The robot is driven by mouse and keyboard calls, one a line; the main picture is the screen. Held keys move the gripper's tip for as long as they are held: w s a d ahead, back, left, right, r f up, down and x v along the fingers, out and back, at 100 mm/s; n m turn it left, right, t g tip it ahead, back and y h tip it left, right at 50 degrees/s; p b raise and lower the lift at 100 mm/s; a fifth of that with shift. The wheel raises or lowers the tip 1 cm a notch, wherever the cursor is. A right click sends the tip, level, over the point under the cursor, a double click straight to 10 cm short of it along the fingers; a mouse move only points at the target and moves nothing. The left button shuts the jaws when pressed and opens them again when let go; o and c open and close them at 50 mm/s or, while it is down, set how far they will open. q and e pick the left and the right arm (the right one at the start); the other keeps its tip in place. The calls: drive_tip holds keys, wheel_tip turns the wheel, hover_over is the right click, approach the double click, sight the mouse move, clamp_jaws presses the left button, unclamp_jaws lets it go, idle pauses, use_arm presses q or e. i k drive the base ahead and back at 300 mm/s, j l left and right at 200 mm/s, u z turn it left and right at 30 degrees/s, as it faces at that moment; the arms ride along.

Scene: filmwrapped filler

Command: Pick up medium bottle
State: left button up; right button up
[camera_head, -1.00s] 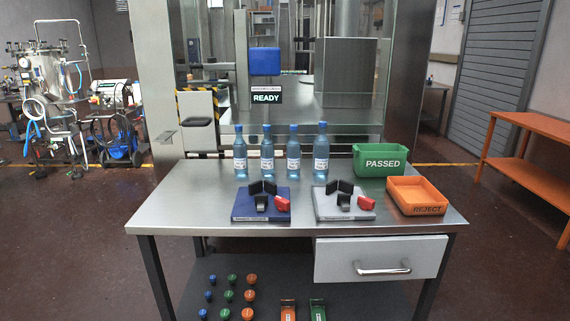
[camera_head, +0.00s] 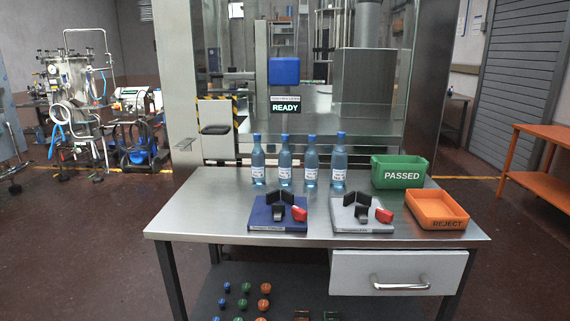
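Several clear blue bottles with blue caps and white labels stand upright in a row on the metal table (camera_head: 200,200). From left to right they include a first bottle (camera_head: 258,162), a second bottle (camera_head: 285,163), a third bottle (camera_head: 311,164) and a rightmost bottle (camera_head: 338,164). They look nearly alike in size, so I cannot tell which one is the medium bottle. Neither of my grippers shows in the head view.
A blue fixture (camera_head: 268,218) and a grey fixture (camera_head: 350,216) with black clamps sit in front of the bottles. The table's left part is clear. An orange bench (camera_head: 545,176) is at right.

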sight(285, 157)
drive_tip(key=i+j+z, duration=0.15)
drive_tip(key=j+z, duration=0.15)
drive_tip(key=j, duration=0.35)
drive_tip(key=i+j+z, duration=0.1)
drive_tip(key=j+z, duration=0.25)
drive_tip(key=j, duration=0.35)
